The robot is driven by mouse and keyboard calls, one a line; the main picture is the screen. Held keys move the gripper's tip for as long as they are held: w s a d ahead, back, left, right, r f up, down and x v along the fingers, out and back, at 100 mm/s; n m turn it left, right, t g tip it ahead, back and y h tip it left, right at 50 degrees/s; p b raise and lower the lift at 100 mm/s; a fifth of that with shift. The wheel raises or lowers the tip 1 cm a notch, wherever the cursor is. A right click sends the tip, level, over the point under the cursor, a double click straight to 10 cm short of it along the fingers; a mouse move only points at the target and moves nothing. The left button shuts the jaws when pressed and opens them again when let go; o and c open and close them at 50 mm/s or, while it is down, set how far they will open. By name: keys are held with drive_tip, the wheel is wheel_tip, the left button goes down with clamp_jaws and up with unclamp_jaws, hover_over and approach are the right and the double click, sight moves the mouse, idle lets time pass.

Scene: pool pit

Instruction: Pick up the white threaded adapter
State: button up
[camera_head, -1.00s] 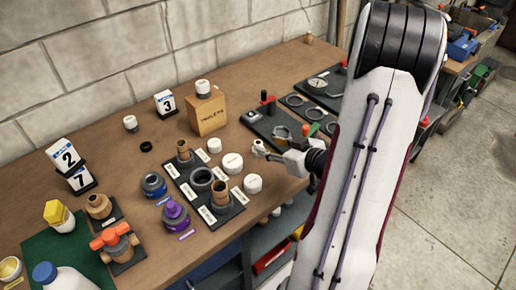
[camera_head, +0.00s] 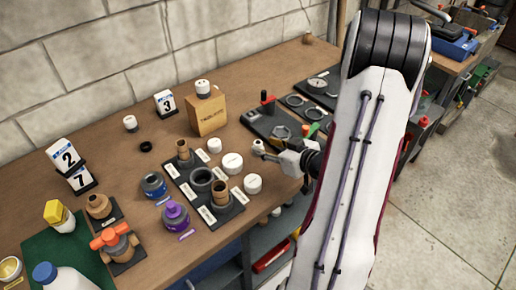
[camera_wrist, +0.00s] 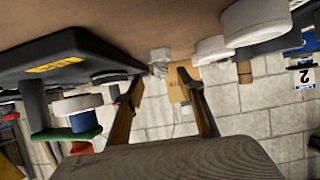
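The white threaded adapter (camera_head: 258,146) appears as a small white ring-topped piece on the bench, beside the black gauge panel. In the wrist view, which is upside down, a small white ridged piece (camera_wrist: 160,56) that looks like it stands on the wood just past my fingertips. My gripper (camera_head: 268,154) reaches in low from the right in the head view. In the wrist view my gripper (camera_wrist: 160,76) has its two fingers apart, with a gap on both sides of the white piece. Contact cannot be seen.
White caps (camera_head: 232,163) and a black fitting tray (camera_head: 225,213) lie left of my gripper. A wooden box (camera_head: 206,115) with a white-topped piece stands behind. The black gauge panel (camera_head: 262,125) is close on the far side. The bench's front edge is near my wrist.

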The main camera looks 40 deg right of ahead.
sight(261, 147)
drive_tip(key=shift+w+f, duration=0.1)
idle(0.3)
drive_tip(key=shift+w+a+f, duration=0.2)
drive_tip(key=shift+w+f, duration=0.85)
drive_tip(key=shift+w, duration=0.1)
drive_tip(key=shift+x, duration=1.1)
drive_tip(key=shift+r, duration=0.1)
drive_tip(key=c, duration=0.9)
